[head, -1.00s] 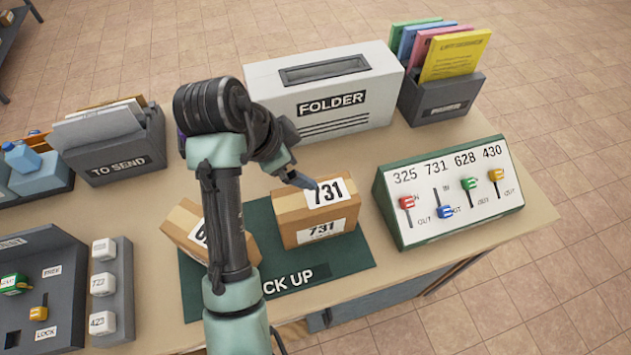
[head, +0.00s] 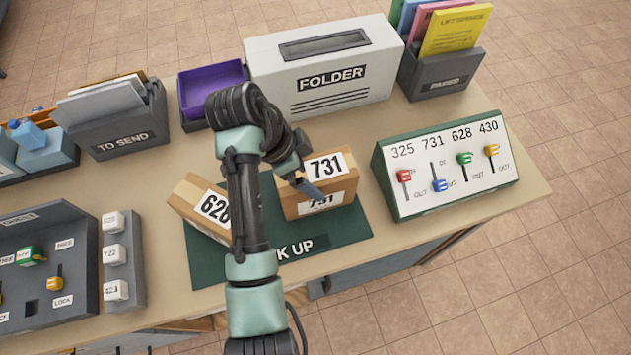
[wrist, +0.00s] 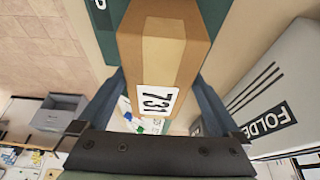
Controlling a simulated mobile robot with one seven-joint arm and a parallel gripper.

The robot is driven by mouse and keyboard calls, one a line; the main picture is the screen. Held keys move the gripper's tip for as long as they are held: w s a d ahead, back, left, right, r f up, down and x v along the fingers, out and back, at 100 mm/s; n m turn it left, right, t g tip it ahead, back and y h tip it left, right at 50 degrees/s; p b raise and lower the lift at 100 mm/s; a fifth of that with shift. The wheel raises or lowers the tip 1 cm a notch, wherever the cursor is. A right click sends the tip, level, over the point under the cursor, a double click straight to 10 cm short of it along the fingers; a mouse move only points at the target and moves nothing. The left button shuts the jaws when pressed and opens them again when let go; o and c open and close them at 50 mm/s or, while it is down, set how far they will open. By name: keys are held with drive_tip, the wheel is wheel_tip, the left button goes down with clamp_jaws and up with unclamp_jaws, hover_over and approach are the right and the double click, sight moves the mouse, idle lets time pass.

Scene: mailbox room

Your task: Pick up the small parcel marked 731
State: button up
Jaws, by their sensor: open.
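The small parcel marked 731 (head: 338,170) is a brown box with white 731 labels on its top and front. It stands on the green pick-up mat (head: 350,232). My gripper (head: 308,188) is at its left part, with one finger crossing in front of the front face and partly covering the lower label. In the wrist view the parcel (wrist: 165,50) appears between the two open fingers of my gripper (wrist: 160,85), one along each side. I cannot tell whether either finger touches it.
A second parcel marked 62-something (head: 190,200) stands tilted just left, partly behind my arm. A lever box (head: 445,165) is close on the right. The white folder box (head: 325,70) stands behind, with a purple-lined tray (head: 212,88) beside it.

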drive_tip(key=x, duration=0.5)
drive_tip(key=shift+s+a+p, duration=0.2)
drive_tip(key=shift+a+p, duration=0.05)
drive_tip(key=shift+p, duration=0.15)
clamp_jaws()
